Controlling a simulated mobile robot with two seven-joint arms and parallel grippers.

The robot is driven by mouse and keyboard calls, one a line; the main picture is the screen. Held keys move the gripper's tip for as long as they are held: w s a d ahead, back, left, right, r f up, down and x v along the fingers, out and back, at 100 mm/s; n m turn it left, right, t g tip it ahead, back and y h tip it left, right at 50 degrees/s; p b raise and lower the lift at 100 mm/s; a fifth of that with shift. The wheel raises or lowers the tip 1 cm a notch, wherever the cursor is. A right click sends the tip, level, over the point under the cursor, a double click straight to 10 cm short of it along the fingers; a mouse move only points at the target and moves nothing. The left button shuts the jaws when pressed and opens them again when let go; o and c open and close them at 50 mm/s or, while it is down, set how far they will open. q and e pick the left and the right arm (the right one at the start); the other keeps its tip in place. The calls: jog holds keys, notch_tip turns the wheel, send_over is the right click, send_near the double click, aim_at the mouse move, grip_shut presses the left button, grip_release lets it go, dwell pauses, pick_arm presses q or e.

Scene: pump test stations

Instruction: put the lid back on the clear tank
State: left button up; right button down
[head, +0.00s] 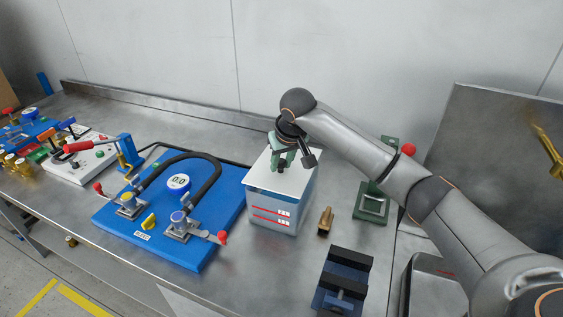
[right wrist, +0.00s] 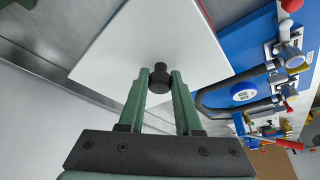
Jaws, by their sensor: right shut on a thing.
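The clear tank (head: 274,215) stands on the metal bench, with red marks on its front. The white lid (head: 263,177) lies over the top of the tank and looks about level. Whether it is fully seated all round I cannot tell. My right gripper (head: 283,163) is above the lid, shut on its black knob. In the right wrist view the two green fingers close on the black knob (right wrist: 160,78) of the white lid (right wrist: 150,45). My left gripper does not show in the head view.
A blue pump board (head: 165,262) with a black hose and gauge is left of the tank. A brass piece (head: 325,221), a dark blue vise (head: 342,281) and a green stand (head: 372,206) are to the right. A white box with a red handle (head: 77,165) sits far left.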

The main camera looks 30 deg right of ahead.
jog(key=shift+f, duration=1.1)
dwell(0.9)
jog(key=shift+c, duration=0.2)
grip_release()
dwell(0.6)
jog(key=shift+r, duration=0.1)
jog(key=shift+r, duration=3.95)
